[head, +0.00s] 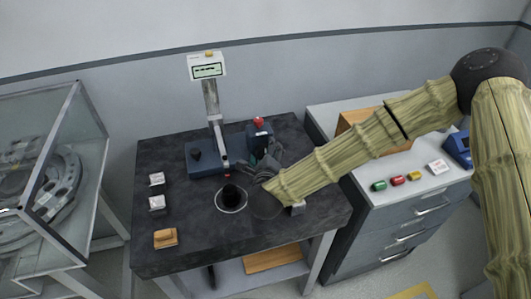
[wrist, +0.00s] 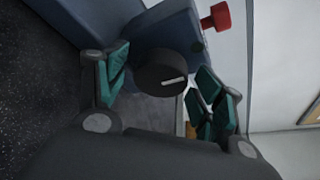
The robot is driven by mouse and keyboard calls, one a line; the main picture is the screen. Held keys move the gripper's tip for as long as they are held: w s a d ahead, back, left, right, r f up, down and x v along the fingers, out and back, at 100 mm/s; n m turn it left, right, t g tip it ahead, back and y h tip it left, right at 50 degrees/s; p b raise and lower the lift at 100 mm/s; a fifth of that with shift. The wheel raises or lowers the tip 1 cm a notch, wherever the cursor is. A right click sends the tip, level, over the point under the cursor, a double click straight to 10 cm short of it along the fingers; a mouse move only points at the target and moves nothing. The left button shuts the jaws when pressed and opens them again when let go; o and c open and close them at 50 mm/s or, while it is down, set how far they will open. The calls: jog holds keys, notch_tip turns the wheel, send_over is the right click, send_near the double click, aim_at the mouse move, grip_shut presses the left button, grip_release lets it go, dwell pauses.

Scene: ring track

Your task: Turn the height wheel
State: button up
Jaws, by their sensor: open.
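A black round wheel (wrist: 162,72) with a white mark sits on the face of a blue housing (wrist: 150,28), which carries a red knob (wrist: 216,17). In the wrist view my gripper (wrist: 164,82) is open, with one teal-padded finger on each side of the wheel. A gap shows on the right; whether the left finger touches it I cannot tell. In the head view my gripper (head: 264,163) is low over the dark table, just in front of the blue housing (head: 257,138) with its red knob (head: 258,121). It hides the wheel there.
A measuring stand (head: 211,100) with a display (head: 208,70) stands left of the housing on the dark table (head: 170,205). A black round part (head: 232,194) lies in front. Small blocks are at the left edge. A grey drawer cabinet (head: 405,220) stands right, a glass case (head: 90,120) left.

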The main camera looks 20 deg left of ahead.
jog(key=c, duration=1)
jog(key=shift+f+b, duration=0.1)
jog(key=shift+b, duration=0.25)
jog(key=m+g+y+b, duration=0.1)
jog(key=m+b, duration=0.1)
jog(key=shift+m, duration=0.4)
jog(key=shift+m+g+y+b, duration=0.7)
jog(key=shift+m+y+b, duration=0.1)
jog(key=shift+m+b, duration=0.55)
jog(key=shift+r, duration=0.2)
jog(key=o, duration=1)
